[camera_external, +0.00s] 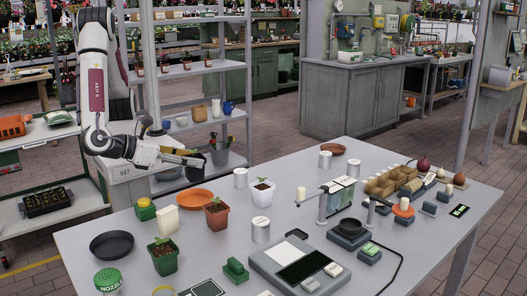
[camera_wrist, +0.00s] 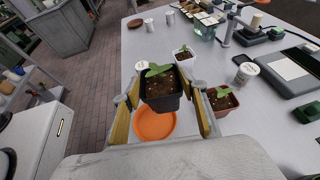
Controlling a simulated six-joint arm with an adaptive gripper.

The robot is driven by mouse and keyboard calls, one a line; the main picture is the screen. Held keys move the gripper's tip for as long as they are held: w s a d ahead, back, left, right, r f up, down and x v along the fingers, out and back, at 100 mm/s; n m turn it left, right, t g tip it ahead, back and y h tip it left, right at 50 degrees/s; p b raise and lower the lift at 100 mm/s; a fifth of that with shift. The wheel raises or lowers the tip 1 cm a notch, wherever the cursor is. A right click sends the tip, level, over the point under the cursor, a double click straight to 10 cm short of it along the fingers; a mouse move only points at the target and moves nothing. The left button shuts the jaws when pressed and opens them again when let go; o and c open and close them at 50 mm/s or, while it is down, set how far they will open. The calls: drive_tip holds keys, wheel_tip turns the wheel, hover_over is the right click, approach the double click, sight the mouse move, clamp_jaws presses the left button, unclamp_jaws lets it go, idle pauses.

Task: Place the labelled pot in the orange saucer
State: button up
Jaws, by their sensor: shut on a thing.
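My gripper (camera_external: 204,158) is shut on a dark square pot (camera_wrist: 161,101) with a green seedling in soil, held upright between the two fingers. In the wrist view the saucer (camera_wrist: 155,127) shows below and partly behind the held pot. The pot is in the air, apart from the saucer. I see no label on the pot's visible sides.
A terracotta pot (camera_external: 216,214), a white pot (camera_external: 263,193) and a green pot (camera_external: 163,258) hold seedlings on the table (camera_external: 207,258). A dark saucer (camera_external: 111,244) lies nearer the front.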

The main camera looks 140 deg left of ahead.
drive_tip(key=shift+n+g, duration=0.8)
drive_tip(key=shift+g, duration=0.1)
drive_tip(key=s, duration=0.1)
drive_tip(key=s+a, duration=0.1)
drive_tip(key=s, duration=0.2)
drive_tip(key=shift+s+a+r, duration=0.1)
drive_tip(key=shift+a, duration=0.15)
hover_over(191, 203)
wheel_tip(191, 203, down, 6)
drive_tip(key=shift+f, duration=0.2)
drive_tip(key=shift+f, duration=1.85)
drive_tip(key=shift+f, duration=0.1)
drive_tip(key=o, duration=1.2)
drive_tip(key=shift+c, duration=0.2)
